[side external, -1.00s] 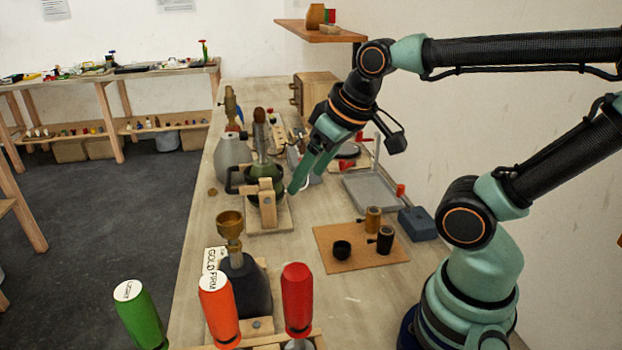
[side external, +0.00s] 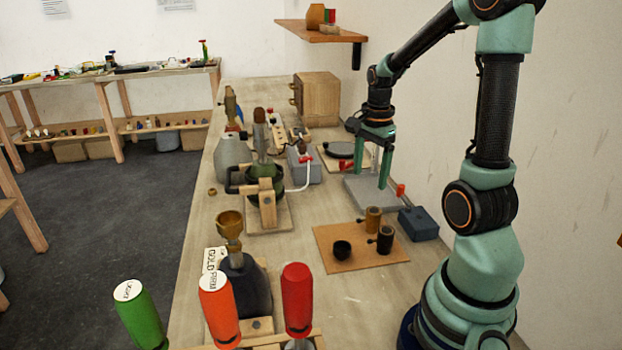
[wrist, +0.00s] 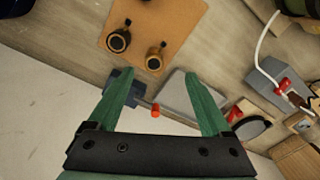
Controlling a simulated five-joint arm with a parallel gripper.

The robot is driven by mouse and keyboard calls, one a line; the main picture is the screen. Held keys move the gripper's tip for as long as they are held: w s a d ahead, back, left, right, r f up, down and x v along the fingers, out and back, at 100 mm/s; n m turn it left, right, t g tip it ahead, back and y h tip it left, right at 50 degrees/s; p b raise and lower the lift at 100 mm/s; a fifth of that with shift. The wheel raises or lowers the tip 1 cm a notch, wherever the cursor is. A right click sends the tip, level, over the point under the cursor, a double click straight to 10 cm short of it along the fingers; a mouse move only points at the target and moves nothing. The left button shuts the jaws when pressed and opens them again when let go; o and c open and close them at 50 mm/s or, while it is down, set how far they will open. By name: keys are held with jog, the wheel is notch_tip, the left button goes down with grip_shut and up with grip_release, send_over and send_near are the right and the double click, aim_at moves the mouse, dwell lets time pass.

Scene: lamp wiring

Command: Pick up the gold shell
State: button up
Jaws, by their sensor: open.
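A gold-brown shell (side external: 373,219), a short upright cylinder with a side stub, stands on the back part of the brown mat (side external: 330,262) in the side view. In the wrist view the shell (wrist: 155,61) is near the mat's lower edge, beyond the fingertips. A darker shell (side external: 385,239) stands just in front of it, and also shows in the wrist view (wrist: 118,40). My gripper (side external: 373,174) is open and empty, pointing down above the grey tray area, behind the mat. In the wrist view my gripper (wrist: 159,76) has its two green fingers spread wide.
A small black cup (side external: 342,250) shares the mat. A blue-grey block (side external: 418,223) sits right of it. A grey tray (side external: 365,194) with a red-tipped part (side external: 400,190) lies behind. A clamped green vessel (side external: 264,180) stands left. Bench between is clear.

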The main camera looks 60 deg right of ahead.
aim_at(372, 211)
jog(key=shift+s+d+f+m, duration=0.35)
jog(key=shift+d+f+m, duration=0.25)
jog(key=shift+s+d+f+m, duration=0.35)
jog(key=shift+d+f+m, duration=0.2)
jog(key=shift+f+m, duration=0.05)
notch_tip(372, 211, down, 5)
jog(key=shift+f, duration=0.1)
jog(key=shift+w+a+f, duration=0.1)
jog(key=shift+f, duration=1.45)
jog(key=shift+w+a+f, duration=0.1)
jog(key=shift+f, duration=1.4)
grip_shut()
